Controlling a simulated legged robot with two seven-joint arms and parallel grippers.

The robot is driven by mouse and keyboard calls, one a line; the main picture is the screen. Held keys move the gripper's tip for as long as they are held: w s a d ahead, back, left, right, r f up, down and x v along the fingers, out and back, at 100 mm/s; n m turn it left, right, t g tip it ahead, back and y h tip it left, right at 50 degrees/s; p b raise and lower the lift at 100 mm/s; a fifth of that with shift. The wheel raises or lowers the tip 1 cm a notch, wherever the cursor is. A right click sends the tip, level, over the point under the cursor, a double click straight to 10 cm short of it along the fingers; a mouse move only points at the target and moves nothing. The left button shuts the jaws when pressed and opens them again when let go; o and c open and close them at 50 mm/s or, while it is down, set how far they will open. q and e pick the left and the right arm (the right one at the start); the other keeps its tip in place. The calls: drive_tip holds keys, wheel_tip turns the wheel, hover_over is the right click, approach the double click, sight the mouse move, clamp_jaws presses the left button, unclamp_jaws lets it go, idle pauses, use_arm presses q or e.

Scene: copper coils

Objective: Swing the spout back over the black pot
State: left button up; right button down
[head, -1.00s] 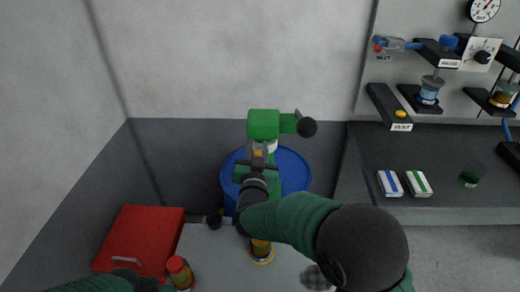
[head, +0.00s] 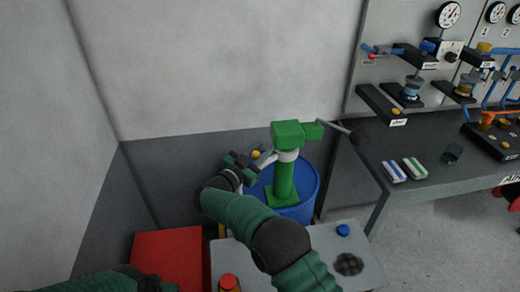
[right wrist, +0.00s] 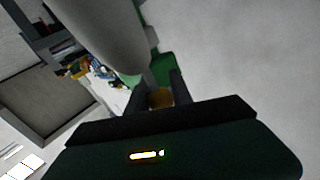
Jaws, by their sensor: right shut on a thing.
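The green pump (head: 285,170) stands upright on a blue drum (head: 308,190). Its grey spout (head: 267,160) sticks out to the left of the pump, with a yellow knob (head: 256,154) at its outer part. My right gripper (head: 245,160) is at that knob, left of the pump. In the right wrist view, its fingers (right wrist: 158,92) are shut on the yellow knob (right wrist: 160,99), beside the grey spout (right wrist: 100,35). I cannot make out the black pot; my right arm covers part of the bench. My left gripper (head: 150,284) shows only partly, low at left; its fingers are unclear.
A red box (head: 170,258) and a red-capped jar (head: 229,283) are at the near left. A light bench top (head: 320,240) carries a blue cap (head: 343,230) and a dark round grid (head: 348,264). The pump's black-balled lever (head: 356,137) reaches right. A grey counter (head: 385,150) stands at right.

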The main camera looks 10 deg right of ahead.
use_arm(q)
drive_tip(key=shift+w+a+r, duration=0.15)
drive_tip(key=shift+w+a, duration=0.1)
use_arm(e)
drive_tip(key=shift+w+a+r+m+g+h, duration=0.1)
drive_tip(key=shift+w+a+m+g+h, duration=0.05)
drive_tip(key=shift+w+m+g+h, duration=0.3)
drive_tip(key=shift+r, duration=0.1)
drive_tip(key=c, duration=1.5)
unclamp_jaws()
drive_tip(key=o, duration=0.4)
drive_tip(key=shift+w+a+f, duration=0.1)
drive_tip(key=shift+w+f, duration=0.05)
drive_tip(key=shift+f, duration=0.05)
drive_tip(key=shift+c, duration=0.2)
use_arm(q)
drive_tip(key=shift+w, duration=0.2)
drive_tip(key=shift+s, duration=0.1)
